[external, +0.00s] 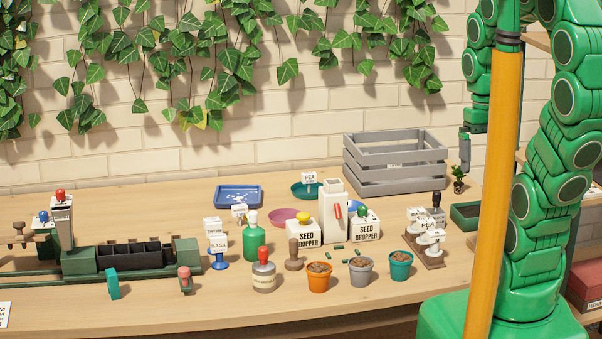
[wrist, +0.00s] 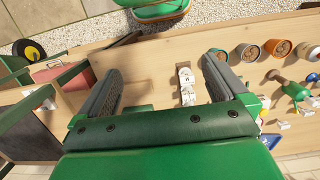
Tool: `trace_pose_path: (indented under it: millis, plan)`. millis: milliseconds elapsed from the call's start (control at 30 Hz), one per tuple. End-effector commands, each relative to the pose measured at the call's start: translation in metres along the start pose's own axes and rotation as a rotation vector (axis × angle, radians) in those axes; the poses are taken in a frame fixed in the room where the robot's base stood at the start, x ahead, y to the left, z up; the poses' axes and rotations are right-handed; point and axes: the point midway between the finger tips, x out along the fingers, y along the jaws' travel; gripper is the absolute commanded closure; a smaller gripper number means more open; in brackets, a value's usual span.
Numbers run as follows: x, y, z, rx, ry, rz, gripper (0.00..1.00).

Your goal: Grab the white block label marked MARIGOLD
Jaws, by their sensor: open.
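Several white block labels (external: 430,237) stand on a brown wooden holder (external: 432,262) at the right of the bench. Their lettering is too small to read surely, so I cannot tell which is MARIGOLD. In the wrist view a row of white labels (wrist: 185,76) shows between my fingers, nearer the right one. My gripper (wrist: 162,66) is open and empty, with its two dark fingers wide apart. In the external view my gripper (external: 464,160) hangs high at the right, behind and above the label holder.
Orange (external: 319,278), grey (external: 361,270) and teal (external: 400,266) pots stand left of the holder. A grey slatted crate (external: 395,180) is behind. A small seedling (external: 458,180) shows beneath my gripper in the picture.

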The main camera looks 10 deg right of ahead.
Motion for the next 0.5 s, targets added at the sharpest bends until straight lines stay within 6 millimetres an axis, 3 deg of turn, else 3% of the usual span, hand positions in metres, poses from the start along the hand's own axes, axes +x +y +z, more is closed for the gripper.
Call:
trace_pose_path:
  millis: [200, 400, 500]
  plan:
    - [0.018, 0.005, 0.031, -0.007, -0.008, -0.005, 0.0]
    - [0.021, 0.006, 0.037, -0.01, -0.008, -0.007, 0.0]
    - [0.021, 0.006, 0.036, -0.01, -0.008, -0.007, 0.14]
